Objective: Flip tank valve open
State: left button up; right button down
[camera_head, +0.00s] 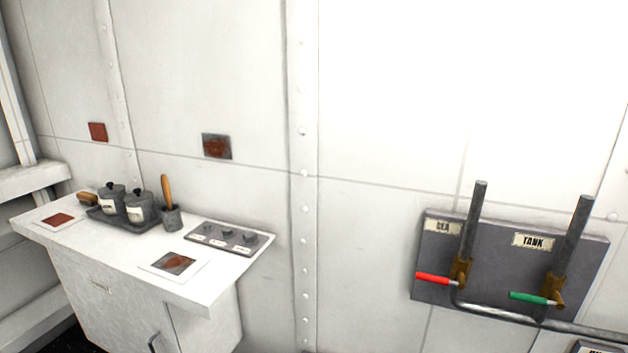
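The tank valve (553,292) is a brass body on a grey pipe, under the TANK label (534,241), at the right. Its green lever handle (530,298) points left, about level, across the upright pipe. Beside it on the left, under the SEA label (442,227), is a second brass valve (461,272) whose red lever handle (433,278) also points left. Both are mounted on a dark grey wall panel (500,255). Neither of my grippers is in view.
A white cabinet (150,262) stands at the left with canisters (125,206), a cup with a brush (171,217) and a knob panel (222,238) on top. The wall between cabinet and valve panel is clear. A pipe (500,316) runs below the valves.

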aim_at(534, 300)
jog(key=z, duration=1.5)
